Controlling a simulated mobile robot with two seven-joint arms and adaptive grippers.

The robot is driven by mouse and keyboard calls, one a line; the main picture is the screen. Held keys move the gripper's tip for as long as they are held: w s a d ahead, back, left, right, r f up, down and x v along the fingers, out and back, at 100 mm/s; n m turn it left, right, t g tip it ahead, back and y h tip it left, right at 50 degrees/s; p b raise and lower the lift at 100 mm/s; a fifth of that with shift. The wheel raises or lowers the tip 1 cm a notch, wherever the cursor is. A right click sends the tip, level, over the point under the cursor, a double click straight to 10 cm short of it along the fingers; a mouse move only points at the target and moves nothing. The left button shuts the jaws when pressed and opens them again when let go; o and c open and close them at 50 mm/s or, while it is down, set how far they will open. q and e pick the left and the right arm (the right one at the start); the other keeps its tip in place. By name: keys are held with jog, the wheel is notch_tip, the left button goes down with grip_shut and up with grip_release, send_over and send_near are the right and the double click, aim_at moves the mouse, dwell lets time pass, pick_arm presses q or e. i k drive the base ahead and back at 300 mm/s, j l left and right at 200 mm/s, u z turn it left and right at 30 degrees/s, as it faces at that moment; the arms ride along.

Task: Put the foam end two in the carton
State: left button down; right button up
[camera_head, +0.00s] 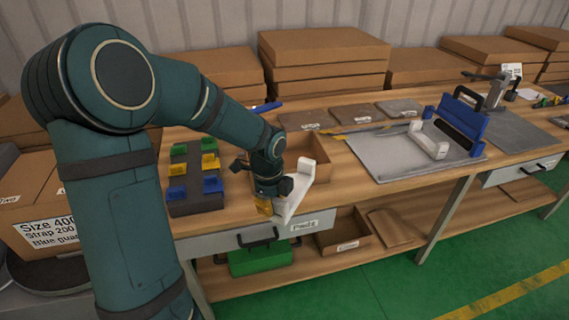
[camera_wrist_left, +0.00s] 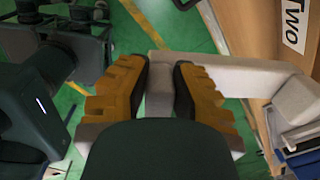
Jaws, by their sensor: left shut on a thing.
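My left gripper (camera_head: 268,202) is shut on a white, angled foam end (camera_head: 294,196) near the table's front edge. In the left wrist view, the yellow fingers of the gripper (camera_wrist_left: 163,95) close on both sides of the pale foam (camera_wrist_left: 160,72). One arm of the foam stretches to the right there. An open brown carton (camera_head: 311,145) stands on the table just behind the gripper and is partly hidden by my arm. A second white foam end (camera_head: 429,140) lies on the grey mat. My right gripper does not show.
A dark rack with green, yellow and blue clips (camera_head: 196,208) stands left of the gripper. The grey mat (camera_head: 385,165) and a blue part (camera_head: 462,122) are to the right. Stacked flat cartons (camera_head: 325,60) line the back. A label reading "Two" (camera_wrist_left: 296,22) shows in the wrist view.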

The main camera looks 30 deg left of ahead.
aim_at(286, 168)
jog(key=i+j, duration=0.65)
jog(key=j, duration=0.15)
